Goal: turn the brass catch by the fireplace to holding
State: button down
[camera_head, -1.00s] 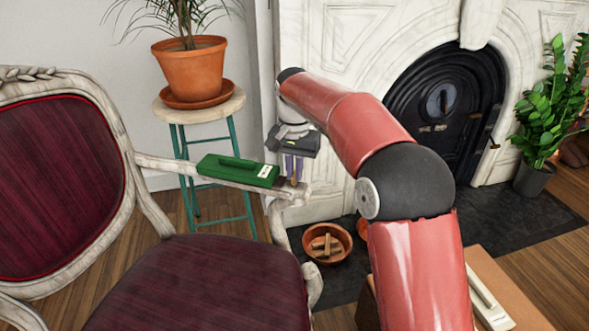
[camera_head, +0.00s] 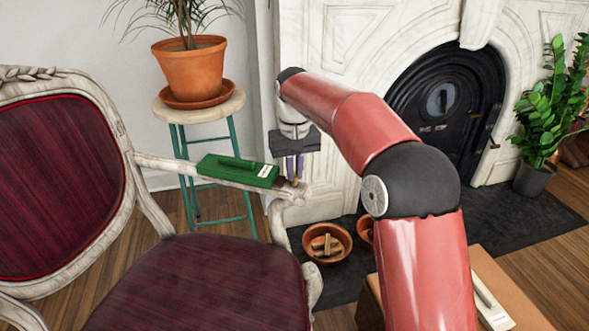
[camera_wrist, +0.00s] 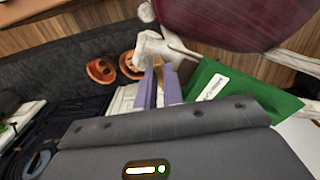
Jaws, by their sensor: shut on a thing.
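My gripper (camera_head: 295,176) points down at the front end of the pale chair arm (camera_head: 160,163), to the left of the fireplace (camera_head: 448,105). In the wrist view the fingers (camera_wrist: 159,72) reach toward the chair arm's white end (camera_wrist: 158,46). A green case (camera_head: 238,171) with a handle and a white label lies on the chair arm, just left of the fingers. The catch's setting cannot be read.
A stool (camera_head: 200,110) with a potted plant (camera_head: 190,70) stands behind the chair arm. A terracotta bowl (camera_head: 327,242) sits on the dark hearth below. A leafy plant (camera_head: 548,115) stands right of the fireplace. A pale handled object (camera_head: 490,303) lies on a brown box at lower right.

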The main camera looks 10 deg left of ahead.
aim_at(295, 174)
jog(key=n, duration=0.5)
jog(key=shift+n, duration=0.4)
jog(key=n, duration=0.5)
jog(key=shift+n, duration=0.4)
jog(key=c, duration=1.5)
grip_release()
notch_tip(295, 174, up, 7)
jog(key=shift+r, duration=0.4)
